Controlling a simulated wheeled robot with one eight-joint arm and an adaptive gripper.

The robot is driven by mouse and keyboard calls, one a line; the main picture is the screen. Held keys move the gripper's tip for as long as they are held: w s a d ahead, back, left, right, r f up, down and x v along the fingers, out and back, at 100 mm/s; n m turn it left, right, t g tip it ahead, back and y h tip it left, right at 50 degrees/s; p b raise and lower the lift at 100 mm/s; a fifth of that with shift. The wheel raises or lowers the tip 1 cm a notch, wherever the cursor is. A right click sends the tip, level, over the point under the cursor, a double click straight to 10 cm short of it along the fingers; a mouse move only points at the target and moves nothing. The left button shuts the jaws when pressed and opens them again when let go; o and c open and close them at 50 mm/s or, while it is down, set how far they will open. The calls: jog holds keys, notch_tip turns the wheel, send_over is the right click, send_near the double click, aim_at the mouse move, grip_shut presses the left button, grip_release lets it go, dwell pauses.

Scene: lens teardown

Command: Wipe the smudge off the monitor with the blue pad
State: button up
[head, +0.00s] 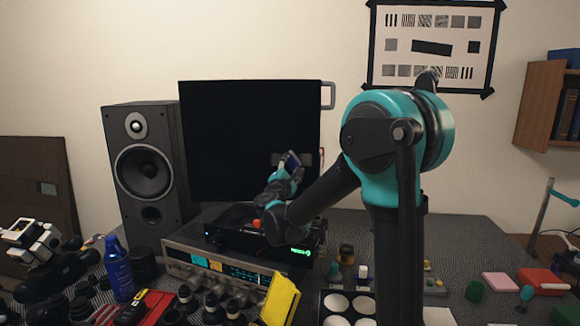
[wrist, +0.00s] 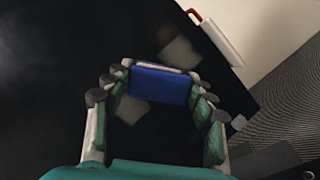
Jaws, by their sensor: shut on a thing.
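The monitor (head: 230,130) stands upright with a dark screen, which also fills much of the wrist view (wrist: 45,70). A greyish smudge (head: 275,158) shows on its lower right part. In the wrist view the smudge (wrist: 180,52) shows on both sides of the blue pad (wrist: 158,86), which hides its middle. My gripper (head: 290,165) is in front of this part of the screen, with its fingers shut on the blue pad. I cannot tell whether the pad touches the screen.
A black speaker (head: 145,165) stands left of the monitor. Stacked audio units (head: 215,265) sit below and in front of it. A blue bottle (head: 118,270), a yellow object (head: 280,300) and small parts crowd the front of the table. A framed chart (head: 432,47) hangs at right.

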jog(key=shift+d, duration=3.6)
jog(key=shift+s, duration=0.1)
jog(key=shift+a, duration=0.1)
jog(key=shift+a, duration=1.8)
jog(key=shift+w+a, duration=0.15)
jog(key=shift+a, duration=2.75)
jog(key=shift+w+a, duration=0.1)
jog(key=shift+a, duration=2.75)
jog(key=shift+s, duration=0.1)
jog(key=shift+s, duration=2.95)
jog(key=shift+s, duration=0.1)
